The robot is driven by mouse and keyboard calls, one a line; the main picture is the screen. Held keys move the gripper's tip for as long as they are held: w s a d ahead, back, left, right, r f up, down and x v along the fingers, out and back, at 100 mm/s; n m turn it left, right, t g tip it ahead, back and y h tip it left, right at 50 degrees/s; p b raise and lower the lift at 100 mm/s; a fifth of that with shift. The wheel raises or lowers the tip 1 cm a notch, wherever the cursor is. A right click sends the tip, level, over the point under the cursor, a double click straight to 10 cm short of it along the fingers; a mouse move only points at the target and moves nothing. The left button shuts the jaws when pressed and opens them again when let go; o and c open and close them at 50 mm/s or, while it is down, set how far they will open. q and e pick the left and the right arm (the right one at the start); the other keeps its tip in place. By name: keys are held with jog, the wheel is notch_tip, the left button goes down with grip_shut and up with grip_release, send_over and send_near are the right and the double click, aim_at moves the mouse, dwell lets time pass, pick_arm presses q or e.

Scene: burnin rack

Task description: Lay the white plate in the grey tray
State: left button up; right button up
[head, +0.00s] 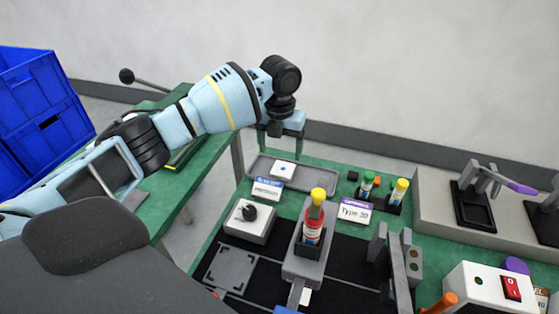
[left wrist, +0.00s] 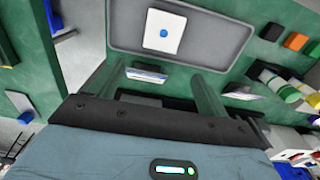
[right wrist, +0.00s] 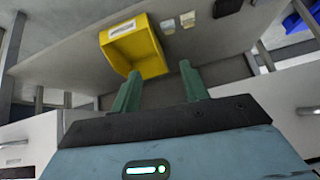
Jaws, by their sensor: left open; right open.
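The white plate (head: 283,170), a small square with a blue dot, lies flat in the grey tray (head: 313,180) at the back of the green bench. In the left wrist view the plate (left wrist: 165,29) lies inside the rim of the tray (left wrist: 222,38), near its middle.
A white box with a black knob (head: 249,221), a fixture holding a red tube (head: 313,230) and a "Type" label card (head: 355,211) stand near the tray. Blue crates (head: 40,115) are at the left. A yellow bin (right wrist: 133,45) shows before the right gripper.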

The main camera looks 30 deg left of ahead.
pick_arm(q)
notch_tip(320, 180, up, 3)
jog(key=shift+r, duration=0.15)
jog(key=shift+s, duration=0.1)
dwell(0.6)
